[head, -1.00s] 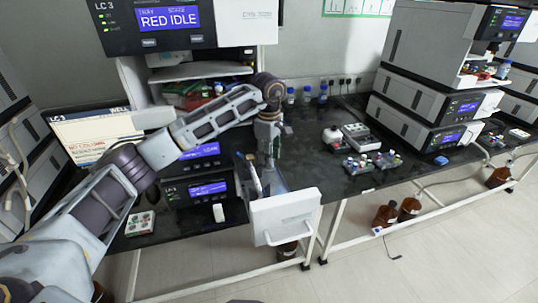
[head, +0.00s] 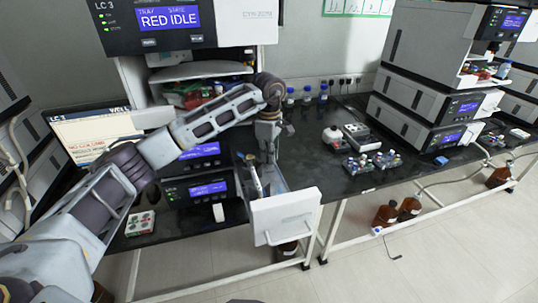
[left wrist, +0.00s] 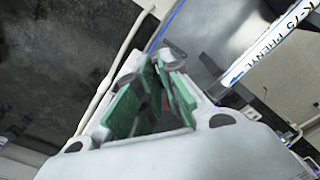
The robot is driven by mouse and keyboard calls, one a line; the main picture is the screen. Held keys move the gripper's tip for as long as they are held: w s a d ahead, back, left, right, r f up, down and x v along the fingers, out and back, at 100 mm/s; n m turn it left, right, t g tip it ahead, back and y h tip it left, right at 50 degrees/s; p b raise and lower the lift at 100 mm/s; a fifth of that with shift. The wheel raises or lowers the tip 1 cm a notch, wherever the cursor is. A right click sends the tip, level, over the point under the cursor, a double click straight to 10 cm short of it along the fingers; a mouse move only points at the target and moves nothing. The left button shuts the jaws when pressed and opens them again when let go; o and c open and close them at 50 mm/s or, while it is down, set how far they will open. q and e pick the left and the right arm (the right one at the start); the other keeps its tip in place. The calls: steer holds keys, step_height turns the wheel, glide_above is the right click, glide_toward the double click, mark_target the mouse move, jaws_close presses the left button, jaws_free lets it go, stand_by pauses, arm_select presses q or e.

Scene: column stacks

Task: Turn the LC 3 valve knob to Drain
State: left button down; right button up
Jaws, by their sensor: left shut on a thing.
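A small reddish bit shows between the pads. The knob's pointer and the Drain mark cannot be read. My right gripper is not in view.
A tube labelled PHENYL (left wrist: 285,38) runs close to the fingers in the left wrist view. Another instrument stack (head: 425,105) is farther right. Brown bottles (head: 410,208) stand on the floor.

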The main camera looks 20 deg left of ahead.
arm_select(q)
steer(key=n, duration=0.8)
steer(key=shift+n, duration=0.3)
steer(key=n, duration=0.4)
steer(key=shift+n, duration=2.1)
steer(key=c, duration=1.6)
jaws_free()
step_height(320, 180, up, 12)
